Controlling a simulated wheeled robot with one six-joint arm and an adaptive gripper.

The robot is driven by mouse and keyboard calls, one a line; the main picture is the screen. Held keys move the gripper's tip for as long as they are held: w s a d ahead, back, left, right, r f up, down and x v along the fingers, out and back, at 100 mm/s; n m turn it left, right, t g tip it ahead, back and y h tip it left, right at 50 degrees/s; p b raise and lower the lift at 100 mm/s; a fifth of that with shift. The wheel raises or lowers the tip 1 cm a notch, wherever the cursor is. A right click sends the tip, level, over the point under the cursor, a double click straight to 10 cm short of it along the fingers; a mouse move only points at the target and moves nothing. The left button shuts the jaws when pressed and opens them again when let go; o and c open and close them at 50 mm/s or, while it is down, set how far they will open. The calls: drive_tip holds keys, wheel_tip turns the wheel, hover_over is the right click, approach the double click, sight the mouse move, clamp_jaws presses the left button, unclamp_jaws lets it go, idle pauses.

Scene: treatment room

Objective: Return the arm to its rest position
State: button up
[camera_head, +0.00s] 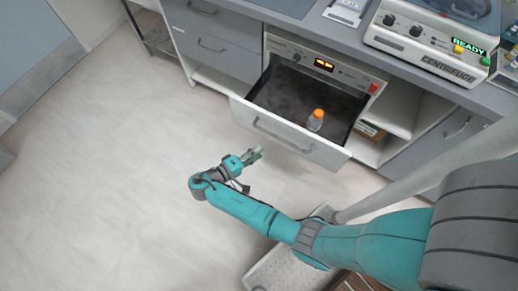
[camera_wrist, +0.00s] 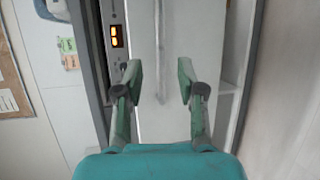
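My gripper (camera_head: 253,156) is in front of an open drawer (camera_head: 290,139) and apart from it, above the floor. In the wrist view my gripper (camera_wrist: 160,82) has its two fingers spread with nothing between them. Behind the fingers is the drawer's pale front (camera_wrist: 160,115). My teal arm reaches from the lower right of the head view to the left, with its wrist bent back toward the drawer.
A clear bottle with an orange cap (camera_head: 316,120) stands in the open drawer. A centrifuge (camera_head: 425,48) reading READY sits on the counter above. An open shelf (camera_head: 372,130) with a box is right of the drawer. The floor at left is clear.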

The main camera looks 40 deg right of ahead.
idle(0.4)
drive_tip(key=s+d+f+n+t+y, duration=0.2)
drive_tip(key=s+f+t+y, duration=0.15)
drive_tip(key=s+f, duration=0.3)
drive_tip(key=s+d+f+n+t+y, duration=0.1)
drive_tip(key=s+f+n+t+y, duration=0.1)
drive_tip(key=s+f+y, duration=0.4)
drive_tip(key=s+a+r+t+y, duration=0.1)
drive_tip(key=s+a+r+y, duration=0.15)
drive_tip(key=s, duration=0.35)
drive_tip(key=s+a+r+m+t+y, duration=0.1)
drive_tip(key=s+a+r+t, duration=0.1)
drive_tip(key=r, duration=0.9)
drive_tip(key=s+a+r+m+t+y, duration=0.1)
drive_tip(key=s+r+t, duration=0.3)
drive_tip(key=r, duration=0.7)
drive_tip(key=s+a+r+m+t+y, duration=0.2)
drive_tip(key=a+r+t, duration=0.1)
drive_tip(key=r, duration=0.8)
drive_tip(key=shift+s+r, duration=0.2)
drive_tip(key=shift+s, duration=0.2)
